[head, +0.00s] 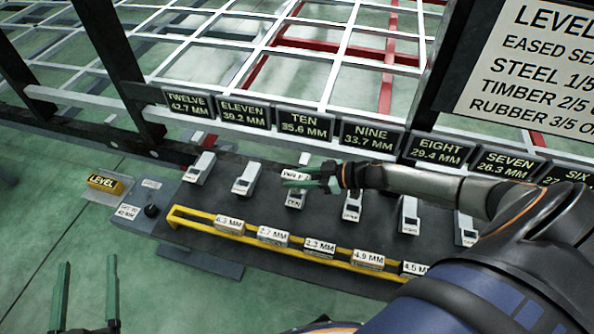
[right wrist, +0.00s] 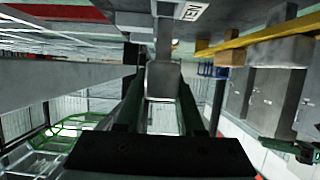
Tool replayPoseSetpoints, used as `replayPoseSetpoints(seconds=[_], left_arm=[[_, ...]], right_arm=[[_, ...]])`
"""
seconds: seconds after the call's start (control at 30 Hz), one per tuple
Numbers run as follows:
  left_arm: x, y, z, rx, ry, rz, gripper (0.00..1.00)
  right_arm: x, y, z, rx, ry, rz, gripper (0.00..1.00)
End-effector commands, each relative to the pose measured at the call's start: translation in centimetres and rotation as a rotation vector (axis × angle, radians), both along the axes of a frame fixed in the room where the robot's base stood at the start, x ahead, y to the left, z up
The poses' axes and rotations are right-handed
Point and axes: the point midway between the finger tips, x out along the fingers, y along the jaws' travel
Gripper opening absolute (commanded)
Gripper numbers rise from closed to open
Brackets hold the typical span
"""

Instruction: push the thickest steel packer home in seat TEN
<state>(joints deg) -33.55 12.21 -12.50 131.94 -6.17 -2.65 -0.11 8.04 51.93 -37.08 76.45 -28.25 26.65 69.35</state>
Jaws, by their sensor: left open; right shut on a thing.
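The TEN sign (head: 303,124) reads 35.6 MM and hangs behind the dark beam. The white seat block TEN (head: 294,200) stands on the beam below it. My right gripper (head: 312,181) is at seat TEN, its green fingers pointing left. It is shut on a small grey packer (head: 295,174), partly hidden by the fingers; the packer also shows between the fingers in the right wrist view (right wrist: 163,78). Whether the packer is fully down in the seat cannot be told. My left gripper (head: 87,290) is open and empty over the green floor at lower left.
A yellow-railed rack (head: 190,221) holds several labelled packers, among them 4.9 MM (head: 368,259). Neighbouring seat blocks ELEVEN (head: 246,179) and NINE (head: 352,206) flank TEN. A yellow LEVEL piece (head: 105,184) lies at left. A dark post (head: 110,50) and white grid lie behind.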

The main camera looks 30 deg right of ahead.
Motion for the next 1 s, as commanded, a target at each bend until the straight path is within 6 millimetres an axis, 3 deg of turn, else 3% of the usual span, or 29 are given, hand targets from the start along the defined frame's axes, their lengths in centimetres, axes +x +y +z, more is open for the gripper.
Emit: replayPoseSetpoints(seconds=[1.0], left_arm=[[0.0,0.0,-1.3,0.0,0.0,0.0,0.71]], right_arm=[[0.1,0.0,-1.6,0.003,-0.003,0.001,0.0]])
